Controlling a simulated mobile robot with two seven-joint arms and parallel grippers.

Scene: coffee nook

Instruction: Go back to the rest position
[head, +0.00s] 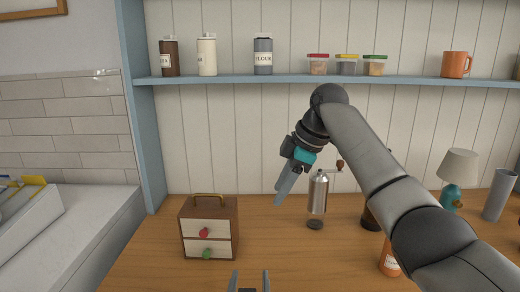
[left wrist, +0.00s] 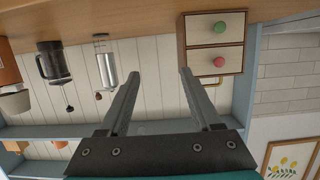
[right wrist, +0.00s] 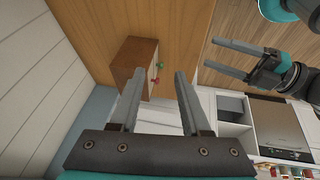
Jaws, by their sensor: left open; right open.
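My right gripper (head: 279,198) is raised in front of the back wall, left of the steel hand grinder, with its fingers pointing down and to the left. In the right wrist view its two fingers (right wrist: 158,75) are apart with nothing between them. My left gripper (head: 250,274) shows only its fingertips at the bottom edge of the head view, in front of the counter. In the left wrist view its fingers (left wrist: 160,72) are spread and empty. It also shows open in the right wrist view (right wrist: 208,54).
A small wooden drawer box (head: 209,228) with red and green knobs stands on the counter. The steel grinder (head: 318,195), an orange bottle (head: 389,262), a lamp (head: 457,170) and a grey cylinder (head: 498,196) stand to the right. A shelf (head: 290,80) with jars runs above.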

